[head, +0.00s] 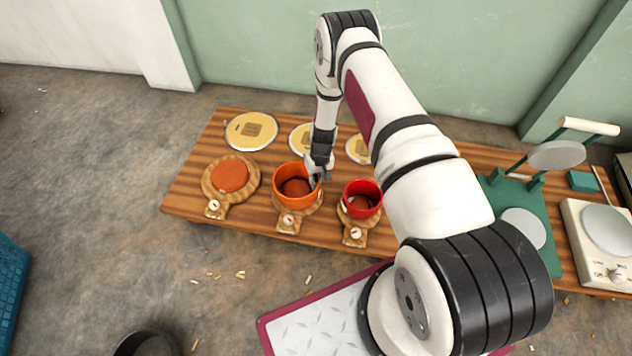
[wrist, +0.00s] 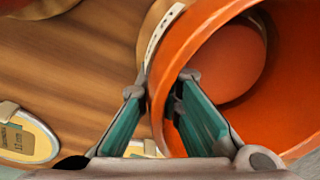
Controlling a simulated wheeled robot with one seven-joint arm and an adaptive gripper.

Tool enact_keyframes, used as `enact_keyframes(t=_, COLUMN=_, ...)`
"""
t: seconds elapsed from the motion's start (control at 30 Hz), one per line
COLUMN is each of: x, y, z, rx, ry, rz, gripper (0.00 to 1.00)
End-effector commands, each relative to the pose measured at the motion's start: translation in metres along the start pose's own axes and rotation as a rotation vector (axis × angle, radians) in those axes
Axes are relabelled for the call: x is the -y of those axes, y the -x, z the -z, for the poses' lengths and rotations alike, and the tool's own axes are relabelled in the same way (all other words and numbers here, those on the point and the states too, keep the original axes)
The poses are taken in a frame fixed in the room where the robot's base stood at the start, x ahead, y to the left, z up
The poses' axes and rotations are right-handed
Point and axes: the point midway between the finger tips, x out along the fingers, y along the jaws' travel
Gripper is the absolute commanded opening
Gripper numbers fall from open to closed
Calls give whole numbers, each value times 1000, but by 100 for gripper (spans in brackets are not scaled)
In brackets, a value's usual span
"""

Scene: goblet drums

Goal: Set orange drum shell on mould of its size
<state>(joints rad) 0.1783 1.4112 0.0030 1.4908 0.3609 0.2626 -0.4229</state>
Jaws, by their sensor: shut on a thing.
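The orange drum shell (head: 283,200) is an open ring at the middle mould (head: 288,222), a round wooden board with a handle and dial. My gripper (head: 317,174) is shut on the shell's wall on its right side in the head view. In the wrist view, one teal finger of my gripper (wrist: 160,90) is outside the orange shell (wrist: 290,110) and the other inside. A brown-orange disc (wrist: 236,62) shows through the shell, smaller than its opening. I cannot tell whether the shell rests on the mould or hangs just above. The left mould (head: 229,177) is empty, with a wider orange disc.
A red shell (head: 362,198) stands on the right mould (head: 354,233). Yellow round plates (head: 251,131) lie along the back of the wooden table (head: 190,190). A green press stand (head: 540,210) and a scale (head: 603,235) are at the right.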

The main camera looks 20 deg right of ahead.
Motion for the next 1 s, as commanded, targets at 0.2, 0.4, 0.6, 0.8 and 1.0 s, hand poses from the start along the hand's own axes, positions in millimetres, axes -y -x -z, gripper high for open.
enact_keyframes(t=0.2, x=0, y=0, z=0, rx=-1, ry=0, rz=0, gripper=0)
enact_keyframes(t=0.4, x=0, y=0, z=0, rx=-1, ry=0, rz=1, gripper=30)
enact_keyframes(t=0.6, x=1, y=0, z=0, rx=0, ry=1, rz=2, gripper=30)
enact_keyframes(t=0.8, x=1, y=0, z=0, rx=0, ry=1, rz=2, gripper=30)
enact_keyframes(t=1.0, x=1, y=19, z=2, rx=-2, ry=1, rz=1, gripper=30)
